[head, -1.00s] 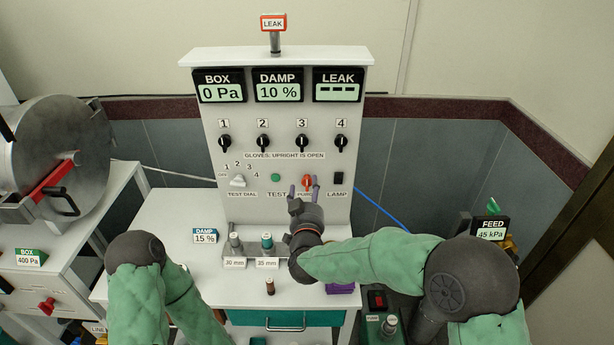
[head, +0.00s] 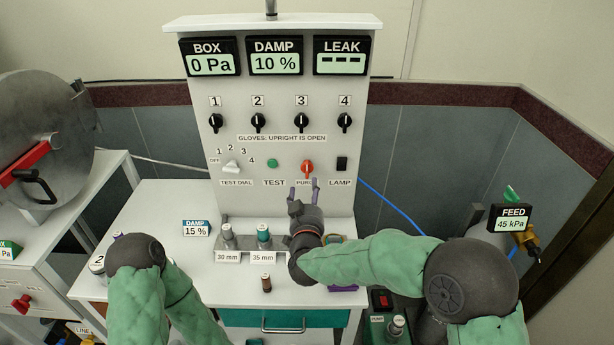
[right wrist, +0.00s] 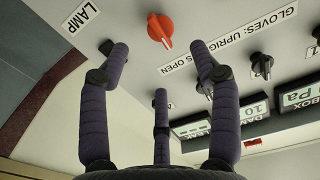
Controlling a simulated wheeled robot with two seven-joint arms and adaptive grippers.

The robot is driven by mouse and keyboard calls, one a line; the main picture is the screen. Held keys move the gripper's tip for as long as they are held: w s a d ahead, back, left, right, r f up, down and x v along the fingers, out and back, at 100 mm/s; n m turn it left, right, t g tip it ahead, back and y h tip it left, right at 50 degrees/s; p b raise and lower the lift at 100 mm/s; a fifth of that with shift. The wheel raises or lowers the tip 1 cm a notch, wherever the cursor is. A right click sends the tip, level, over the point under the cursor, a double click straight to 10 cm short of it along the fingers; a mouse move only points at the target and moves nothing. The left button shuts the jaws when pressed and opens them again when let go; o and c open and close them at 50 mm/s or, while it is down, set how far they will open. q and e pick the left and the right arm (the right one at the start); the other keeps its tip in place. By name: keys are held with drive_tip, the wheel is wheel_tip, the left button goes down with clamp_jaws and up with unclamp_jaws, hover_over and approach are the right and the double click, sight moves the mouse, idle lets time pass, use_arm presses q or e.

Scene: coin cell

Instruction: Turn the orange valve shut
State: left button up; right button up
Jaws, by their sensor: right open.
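The orange valve (head: 307,167) is a small knob low on the white panel (head: 205,190), above the partly hidden purge label and left of the lamp switch. Its handle looks about upright in the head view. It also shows in the right wrist view (right wrist: 159,28), beyond the fingers. My right gripper (head: 304,188) is open and empty, with its dark fingers pointing up just below the valve in the head picture. In the right wrist view the gripper (right wrist: 159,50) has its two outer fingertips either side of the valve, apart from it. My left gripper is not in view.
Four black glove knobs (head: 258,122) sit above the valve. The lamp switch (head: 342,163) and the green test button (head: 272,163) flank it. A blue hose runs right.

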sight(307, 172)
drive_tip(key=w+b, duration=0.2)
drive_tip(key=w, duration=0.8)
drive_tip(key=shift+w, duration=0.3)
drive_tip(key=c, duration=1.2)
